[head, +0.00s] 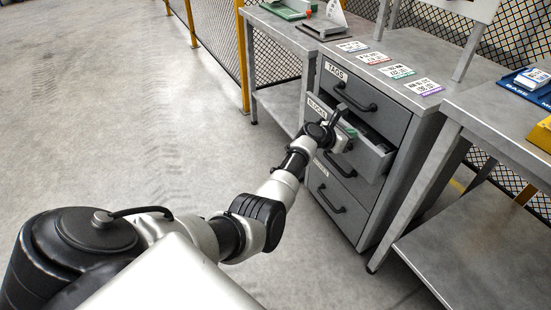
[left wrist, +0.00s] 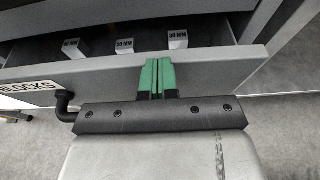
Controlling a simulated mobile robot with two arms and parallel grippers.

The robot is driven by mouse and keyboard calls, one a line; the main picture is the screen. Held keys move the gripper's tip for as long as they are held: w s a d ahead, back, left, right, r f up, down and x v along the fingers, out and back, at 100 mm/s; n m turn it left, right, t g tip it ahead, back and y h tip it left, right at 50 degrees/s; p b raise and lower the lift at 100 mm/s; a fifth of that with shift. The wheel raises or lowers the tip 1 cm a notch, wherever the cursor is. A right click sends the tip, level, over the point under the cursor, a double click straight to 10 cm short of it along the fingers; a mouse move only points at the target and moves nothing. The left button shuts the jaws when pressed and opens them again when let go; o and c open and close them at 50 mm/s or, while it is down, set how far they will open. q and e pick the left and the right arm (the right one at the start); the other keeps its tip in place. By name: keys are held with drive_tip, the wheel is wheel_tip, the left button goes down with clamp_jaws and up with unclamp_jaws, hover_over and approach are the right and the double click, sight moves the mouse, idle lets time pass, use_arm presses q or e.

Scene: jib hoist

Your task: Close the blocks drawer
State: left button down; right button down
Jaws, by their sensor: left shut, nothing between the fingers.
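The blocks drawer (head: 370,151) is the second drawer of the grey cabinet (head: 363,210) and stands partly open in the head view. In the left wrist view its front panel (left wrist: 212,62) carries a BLOCKS label and a black handle (left wrist: 65,106). White blocks marked with sizes (left wrist: 124,46) lie inside it. My left gripper (head: 342,112) is at the drawer front. In the left wrist view its green fingertips (left wrist: 158,76) are shut with nothing between them, at the front panel right of the handle; whether they touch it I cannot tell. My right gripper is not in view.
The TAGS drawer (head: 362,98) above and the lower drawer (head: 336,198) are shut. Several tags (head: 424,87) lie on the cabinet top. A grey workbench (head: 483,113) stands close on the right, another bench at the back. The floor left of the cabinet is clear.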

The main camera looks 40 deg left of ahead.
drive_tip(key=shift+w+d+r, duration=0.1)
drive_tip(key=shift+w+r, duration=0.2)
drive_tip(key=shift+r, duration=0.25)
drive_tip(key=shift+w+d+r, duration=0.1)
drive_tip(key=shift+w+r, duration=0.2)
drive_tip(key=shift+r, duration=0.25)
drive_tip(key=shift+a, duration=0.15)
